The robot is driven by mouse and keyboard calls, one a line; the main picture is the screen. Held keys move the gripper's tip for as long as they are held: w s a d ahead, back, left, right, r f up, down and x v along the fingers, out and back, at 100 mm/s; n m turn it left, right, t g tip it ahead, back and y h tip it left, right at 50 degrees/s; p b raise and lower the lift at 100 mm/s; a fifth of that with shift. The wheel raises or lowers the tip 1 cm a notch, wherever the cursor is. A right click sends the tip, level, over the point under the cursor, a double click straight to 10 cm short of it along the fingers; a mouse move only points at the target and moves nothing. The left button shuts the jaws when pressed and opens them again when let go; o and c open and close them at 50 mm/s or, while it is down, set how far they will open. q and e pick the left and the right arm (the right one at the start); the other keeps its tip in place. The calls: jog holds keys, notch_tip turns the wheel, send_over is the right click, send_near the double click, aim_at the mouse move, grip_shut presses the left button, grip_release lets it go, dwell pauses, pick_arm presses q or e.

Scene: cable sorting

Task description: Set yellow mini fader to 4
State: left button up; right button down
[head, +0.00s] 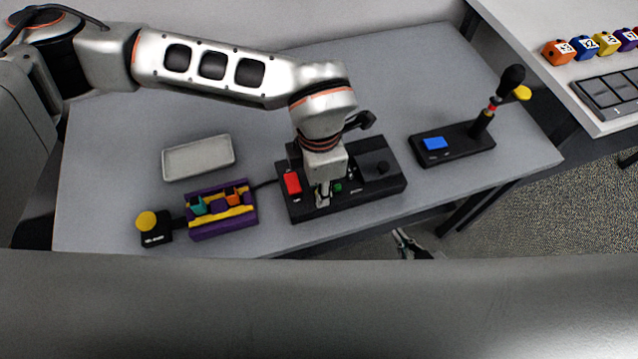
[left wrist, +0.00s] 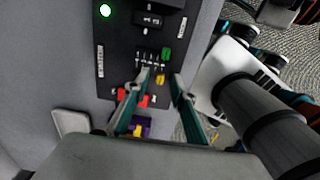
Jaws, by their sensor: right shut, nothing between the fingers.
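The black console (head: 382,192) lies on the grey table and also shows in the left wrist view (left wrist: 112,62). In the left wrist view a small yellow fader cap (left wrist: 160,79) sits near a green one (left wrist: 167,54), between the tips of my left gripper (left wrist: 161,79). Its teal fingers are apart; I cannot tell whether they touch the cap. In the head view my left gripper (head: 322,192) points down over the console and hides the yellow cap. My right gripper (head: 408,243) is shut and empty beyond the table's front edge. The fader's scale is too small to read.
A red button (head: 292,183) is on the console. Left of it stand a purple and yellow holder (head: 222,226), a yellow-topped button box (head: 147,222) and a grey tray (head: 198,158). A joystick box (head: 455,150) stands right. The table's back left is clear.

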pick_arm(q)
grip_shut()
jog(key=shift+w+a+b, duration=0.15)
jog(key=shift+w+a, duration=0.1)
jog(key=shift+w, duration=0.5)
jog(key=shift+w+a+b, duration=0.15)
jog(key=shift+w+a, duration=0.05)
jog(key=shift+w, duration=0.5)
jog(key=shift+w+a+b, duration=0.15)
jog(key=shift+w+a, duration=0.1)
jog(key=shift+w, duration=0.5)
grip_release()
jog(key=shift+r, duration=0.15)
notch_tip(320, 180, up, 12)
